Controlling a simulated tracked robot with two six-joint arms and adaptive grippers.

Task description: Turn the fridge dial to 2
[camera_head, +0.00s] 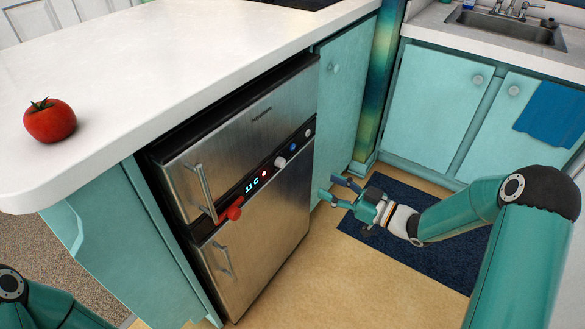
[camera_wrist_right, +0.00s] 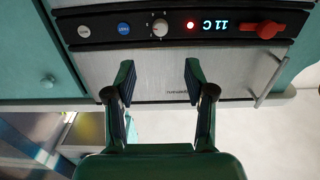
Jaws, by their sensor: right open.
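The steel fridge (camera_head: 262,225) stands under the white counter, with a dark control strip between its two doors. The dial is a small pale knob (camera_head: 281,162) on that strip; in the right wrist view the dial (camera_wrist_right: 160,28) lies ahead, between the fingers' directions. Its number marks are too small to read. My right gripper (camera_head: 338,190) is open and empty, to the right of the fridge front and apart from the dial. Its spread fingers also show in the wrist view (camera_wrist_right: 159,76). My left gripper is out of view; only part of that arm shows at bottom left.
A lit display (camera_wrist_right: 216,26) reads 11 C beside a red light. A red lever (camera_head: 234,210), a blue button (camera_head: 293,147) and a pale button share the strip. Door handles (camera_head: 205,192) stick out. A tomato (camera_head: 50,120) sits on the counter. Floor is clear in front.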

